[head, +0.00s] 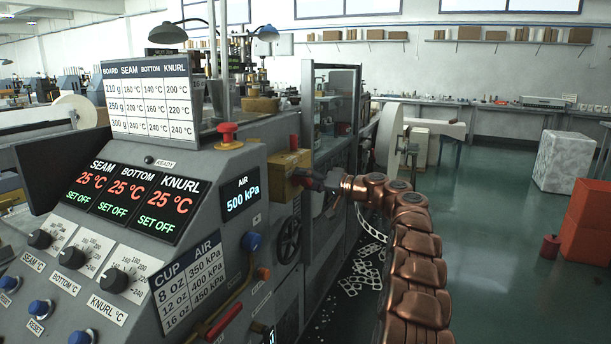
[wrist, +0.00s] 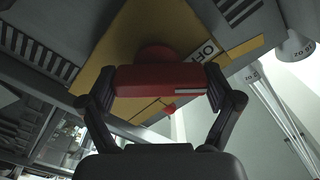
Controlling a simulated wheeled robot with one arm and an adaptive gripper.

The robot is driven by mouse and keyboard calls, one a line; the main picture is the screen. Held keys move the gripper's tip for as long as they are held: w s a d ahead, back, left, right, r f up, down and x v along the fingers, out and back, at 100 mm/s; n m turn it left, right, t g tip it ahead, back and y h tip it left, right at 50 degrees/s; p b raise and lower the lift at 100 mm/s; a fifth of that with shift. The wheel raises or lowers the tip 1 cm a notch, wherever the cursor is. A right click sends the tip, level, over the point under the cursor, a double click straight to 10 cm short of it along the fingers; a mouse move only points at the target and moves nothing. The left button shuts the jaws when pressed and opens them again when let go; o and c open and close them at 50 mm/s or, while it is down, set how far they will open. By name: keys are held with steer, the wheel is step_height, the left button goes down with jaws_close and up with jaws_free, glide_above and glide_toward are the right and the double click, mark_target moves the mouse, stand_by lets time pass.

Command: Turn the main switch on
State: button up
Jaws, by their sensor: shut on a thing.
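The main switch is a yellow box (head: 287,178) on the right side of the machine's front panel. In the wrist view its yellow face (wrist: 150,35) carries a red handle (wrist: 155,80) lying crosswise, and a partly cut-off label that seems to read OFF (wrist: 204,51). My gripper (head: 318,184) reaches in from the right and is at the handle. In the wrist view my gripper (wrist: 160,88) has one dark finger at each end of the red handle, shut on it. In the head view the handle is mostly hidden by the fingers.
The panel has a red mushroom button (head: 228,136), a pressure display (head: 241,197) reading 500 kPa and a black handwheel (head: 289,240) below the switch. The temperature display (head: 130,196) shows 25 °C and SET OFF. Green floor (head: 500,230) is open to the right.

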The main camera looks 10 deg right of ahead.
steer(key=m+p, duration=0.2)
steer(key=m, duration=0.1)
steer(key=m+p, duration=0.2)
steer(key=shift+a+r, duration=0.1)
steer(key=shift+r, duration=0.15)
steer(key=shift+f+m+p, duration=0.15)
steer(key=shift+m+p, duration=1.2)
steer(key=shift+m, duration=0.65)
steer(key=shift+f, duration=0.1)
steer(key=o, duration=0.9)
steer(key=shift+c, duration=0.2)
steer(key=shift+d, duration=0.3)
steer(key=v, duration=1.1)
steer(key=shift+s+d, duration=0.2)
steer(key=shift+s, duration=0.05)
